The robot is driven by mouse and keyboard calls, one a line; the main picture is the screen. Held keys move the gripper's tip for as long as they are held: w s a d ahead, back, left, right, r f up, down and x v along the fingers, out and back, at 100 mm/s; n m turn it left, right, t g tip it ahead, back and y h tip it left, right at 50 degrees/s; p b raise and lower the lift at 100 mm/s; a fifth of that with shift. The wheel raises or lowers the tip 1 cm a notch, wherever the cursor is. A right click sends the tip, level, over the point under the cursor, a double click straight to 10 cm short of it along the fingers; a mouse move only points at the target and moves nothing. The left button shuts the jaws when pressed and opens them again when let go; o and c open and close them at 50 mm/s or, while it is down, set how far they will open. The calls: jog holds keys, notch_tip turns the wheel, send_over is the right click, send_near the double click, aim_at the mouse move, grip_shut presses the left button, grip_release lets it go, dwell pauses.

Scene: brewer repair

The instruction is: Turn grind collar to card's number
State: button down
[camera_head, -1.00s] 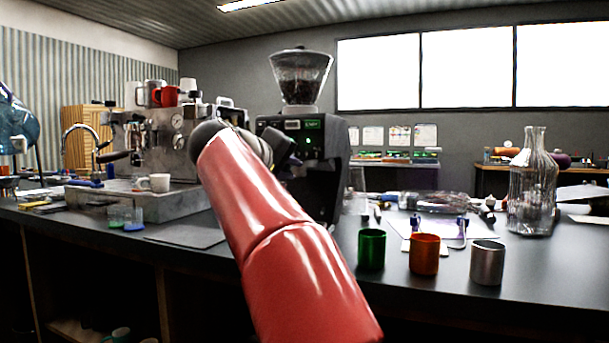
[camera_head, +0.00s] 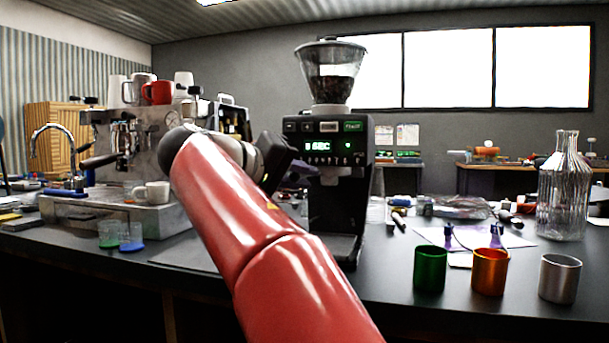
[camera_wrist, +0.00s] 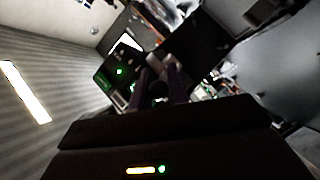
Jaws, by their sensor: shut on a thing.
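The black coffee grinder (camera_head: 358,195), with a clear hopper of beans (camera_head: 331,80) and a green-lit display (camera_head: 322,145), stands at picture centre. A row of small pale marks on the grind collar (camera_head: 340,161) shows below the display; I cannot read the setting. My gripper (camera_head: 308,170) reaches the grinder's front from the left at collar height. In the wrist view, my two dark fingers (camera_wrist: 161,80) are close together beside a grey round part (camera_wrist: 154,60) near the green display (camera_wrist: 120,71). They appear shut on the collar, but the contact is dark.
The espresso machine (camera_head: 150,150) with cups on top stands left, a white cup (camera_head: 152,192) on its tray. Green (camera_head: 430,270), orange (camera_head: 490,272) and silver (camera_head: 560,279) cups line the front right. A glass carafe (camera_head: 564,195) stands behind them.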

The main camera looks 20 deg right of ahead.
jog(key=c, duration=1.5)
grip_release()
jog(key=v, duration=0.8)
jog(key=shift+p, duration=0.3)
